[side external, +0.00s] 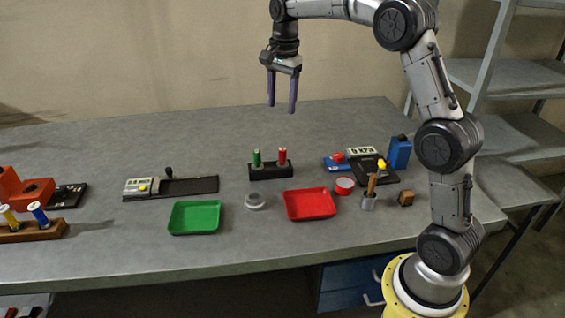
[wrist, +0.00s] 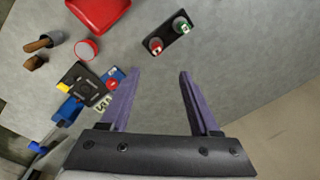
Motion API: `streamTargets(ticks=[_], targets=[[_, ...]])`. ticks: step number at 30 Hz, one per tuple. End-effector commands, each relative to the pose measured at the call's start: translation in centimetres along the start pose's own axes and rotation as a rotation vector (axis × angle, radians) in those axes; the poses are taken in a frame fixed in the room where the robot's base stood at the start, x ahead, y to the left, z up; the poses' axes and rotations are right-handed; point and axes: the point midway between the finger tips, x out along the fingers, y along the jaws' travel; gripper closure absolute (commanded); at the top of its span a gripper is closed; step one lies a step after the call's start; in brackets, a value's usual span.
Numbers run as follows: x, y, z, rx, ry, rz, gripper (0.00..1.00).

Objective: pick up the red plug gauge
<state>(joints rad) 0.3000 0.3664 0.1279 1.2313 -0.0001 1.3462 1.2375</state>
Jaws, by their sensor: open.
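The red plug gauge (side external: 282,155) stands upright in the right hole of a small black stand (side external: 262,172). The green plug gauge (side external: 257,158) stands upright in the left hole. In the wrist view the red gauge (wrist: 155,46) and the green gauge (wrist: 182,26) show from above in the black stand (wrist: 169,38), beyond my fingertips. My gripper (side external: 281,108) is open and empty, pointing down high above the back of the bench. Its two purple fingers (wrist: 158,73) are spread wide in the wrist view, apart from both gauges.
A red tray (side external: 310,204), a green tray (side external: 194,217) and a grey ring (side external: 255,201) lie in front of the stand. The bench behind the stand is clear.

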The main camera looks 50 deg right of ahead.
Motion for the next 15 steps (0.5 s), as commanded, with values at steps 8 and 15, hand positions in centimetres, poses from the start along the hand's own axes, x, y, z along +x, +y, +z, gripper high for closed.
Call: streamTargets(ticks=[8,15], targets=[[4.6,0.3,-1.9,0.035,-0.023,0.07,0.37],[9.0,0.6,-1.6,0.034,-0.024,0.073,0.37]])
